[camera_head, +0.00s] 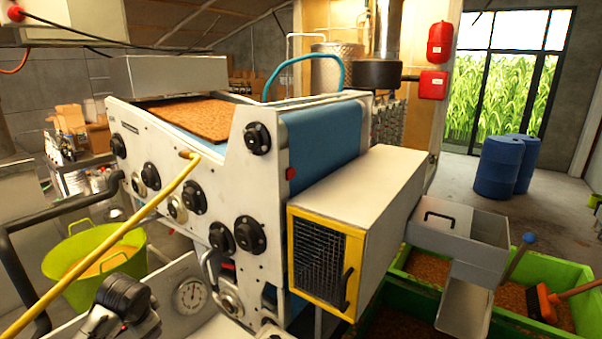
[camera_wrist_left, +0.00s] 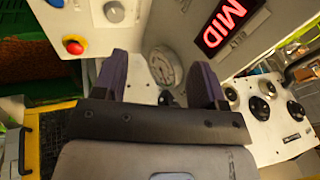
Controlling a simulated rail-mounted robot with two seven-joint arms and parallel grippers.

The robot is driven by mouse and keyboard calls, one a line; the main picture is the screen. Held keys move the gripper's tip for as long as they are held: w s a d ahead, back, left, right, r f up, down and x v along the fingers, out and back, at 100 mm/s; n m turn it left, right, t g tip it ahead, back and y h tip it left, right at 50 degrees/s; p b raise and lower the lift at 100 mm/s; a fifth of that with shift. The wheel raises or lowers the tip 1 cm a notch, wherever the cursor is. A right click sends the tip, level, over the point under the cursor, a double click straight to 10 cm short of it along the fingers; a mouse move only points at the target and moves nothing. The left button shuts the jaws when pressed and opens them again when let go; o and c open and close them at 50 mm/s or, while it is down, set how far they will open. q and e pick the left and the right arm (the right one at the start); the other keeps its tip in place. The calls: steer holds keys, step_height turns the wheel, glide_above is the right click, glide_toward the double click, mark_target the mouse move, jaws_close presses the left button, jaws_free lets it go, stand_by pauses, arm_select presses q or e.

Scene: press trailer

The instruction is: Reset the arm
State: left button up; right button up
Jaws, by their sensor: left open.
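My left gripper (camera_wrist_left: 162,68) shows in the left wrist view with its two purple fingers apart and nothing between them. A round dial gauge (camera_wrist_left: 164,66) on a pale panel appears beyond the gap between the fingers; I cannot tell the distance. In the head view a dark jointed part, which looks like part of my arm, is at the lower left, beside the panel with the gauge (camera_head: 189,294). The fingers cannot be made out there. My right gripper is in neither view.
A white press machine (camera_head: 150,150) with black knobs fills the middle. A yellow-framed box (camera_head: 370,215) juts from its right. A yellow hose (camera_head: 130,230) crosses the left, above a green tub (camera_head: 70,265). A red button (camera_wrist_left: 73,47) and a red MID display (camera_wrist_left: 228,25) are near the left gripper.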

arm_select(q)
steer(key=s+d+r+n+t+p, duration=0.1)
steer(key=s+d+r+t, duration=0.2)
steer(key=d+r+t, duration=0.55)
steer(key=s+d+r+h+p, duration=0.1)
steer(key=s+d+r+p, duration=0.1)
steer(key=s+d+r, duration=0.3)
steer(key=s+f+n+g+p, duration=0.1)
steer(key=s+f+g+p, duration=0.1)
steer(key=s+f, duration=0.5)
steer(key=s+d+f+n+g+h+p, duration=0.1)
steer(key=s+f+g+p, duration=0.2)
steer(key=s, duration=1.4)
steer(key=s+d+f+n+g+p, duration=0.1)
steer(key=s+f+g+p, duration=0.2)
steer(key=s+f, duration=0.8)
steer(key=shift+s+f+g, duration=0.4)
steer(key=shift+f+g, duration=0.05)
steer(key=shift+d, duration=0.1)
steer(key=shift+c, duration=0.4)
